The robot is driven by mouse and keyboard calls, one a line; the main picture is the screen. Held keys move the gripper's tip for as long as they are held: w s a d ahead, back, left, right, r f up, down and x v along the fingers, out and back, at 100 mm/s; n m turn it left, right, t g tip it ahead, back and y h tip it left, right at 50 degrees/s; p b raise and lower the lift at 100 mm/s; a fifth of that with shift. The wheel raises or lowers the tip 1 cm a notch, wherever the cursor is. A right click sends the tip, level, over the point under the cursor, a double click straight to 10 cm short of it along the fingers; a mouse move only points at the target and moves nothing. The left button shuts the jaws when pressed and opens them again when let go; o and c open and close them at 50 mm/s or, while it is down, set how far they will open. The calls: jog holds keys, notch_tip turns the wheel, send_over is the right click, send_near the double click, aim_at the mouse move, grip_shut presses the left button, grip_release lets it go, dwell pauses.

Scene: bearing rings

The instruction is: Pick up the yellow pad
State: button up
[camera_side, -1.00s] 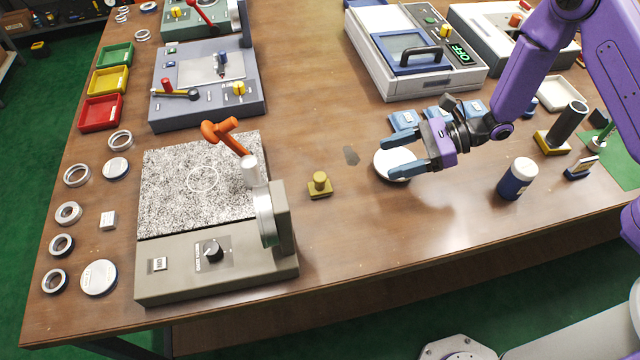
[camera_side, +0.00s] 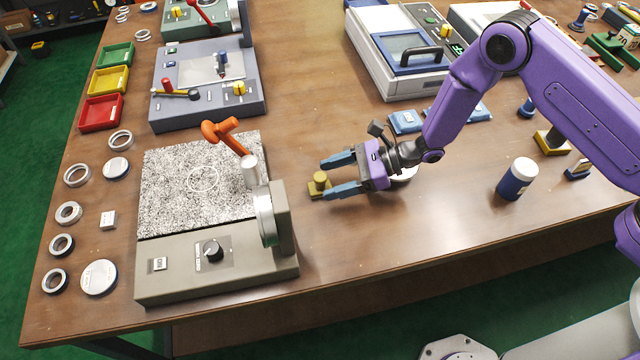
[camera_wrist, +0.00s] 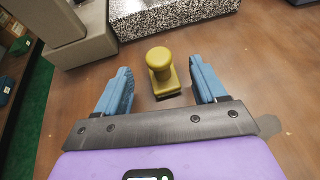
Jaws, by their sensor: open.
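The yellow pad (camera_side: 319,184) is a small square block with a round knob on top, standing upright on the wooden table. In the wrist view the pad (camera_wrist: 160,72) sits between and just ahead of the two blue fingertips. My gripper (camera_side: 334,176) is open, with one finger on each side of the pad's near part in the side view. In the wrist view my gripper (camera_wrist: 158,82) shows a gap between each finger and the pad. Part of the pad is hidden by a finger in the side view.
A grey machine (camera_side: 215,265) with a speckled plate and orange lever stands left of the pad. A white round dish (camera_side: 404,174) is partly hidden behind my gripper. The table's front middle is clear.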

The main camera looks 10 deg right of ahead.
aim_at(325, 181)
jog(key=shift+x, duration=1.8)
jog(key=shift+s, duration=0.1)
jog(key=c, duration=1.2)
